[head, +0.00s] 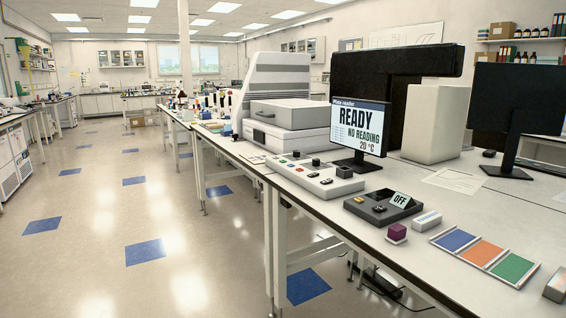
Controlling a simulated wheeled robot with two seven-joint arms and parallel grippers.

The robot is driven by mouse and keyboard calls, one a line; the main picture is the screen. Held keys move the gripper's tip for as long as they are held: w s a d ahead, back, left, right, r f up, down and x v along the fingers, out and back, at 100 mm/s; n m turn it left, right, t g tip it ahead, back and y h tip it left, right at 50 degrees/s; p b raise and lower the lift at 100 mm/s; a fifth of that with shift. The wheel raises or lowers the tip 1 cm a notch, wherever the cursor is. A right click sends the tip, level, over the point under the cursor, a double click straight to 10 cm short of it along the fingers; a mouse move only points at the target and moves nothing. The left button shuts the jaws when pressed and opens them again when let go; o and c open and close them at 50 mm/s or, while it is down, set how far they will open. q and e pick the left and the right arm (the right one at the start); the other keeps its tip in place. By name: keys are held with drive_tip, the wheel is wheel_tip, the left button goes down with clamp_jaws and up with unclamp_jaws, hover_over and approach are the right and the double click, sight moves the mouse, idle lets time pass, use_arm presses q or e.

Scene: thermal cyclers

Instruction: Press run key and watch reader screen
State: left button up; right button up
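The reader screen (360,128) stands on the white bench, facing me. It shows "Plate reader", "READY", "NO READING" and "20 °C". A light grey key panel (330,190) lies in front of it, left of the screen's foot, with several small keys and knobs, one of them red. A dark control box (383,208) with yellow and dark keys and a small display reading "OFF" sits nearer the bench's front edge. The key labels are too small to read, so I cannot tell which is the run key. Neither of my grippers is in view.
A grey-white instrument (290,113) stands behind the key panel. A purple block (397,232), a small white box (427,220) and a blue, orange and green tray (527,283) lie to the right. A dark monitor (520,105) stands at the right. The floor at left is clear.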

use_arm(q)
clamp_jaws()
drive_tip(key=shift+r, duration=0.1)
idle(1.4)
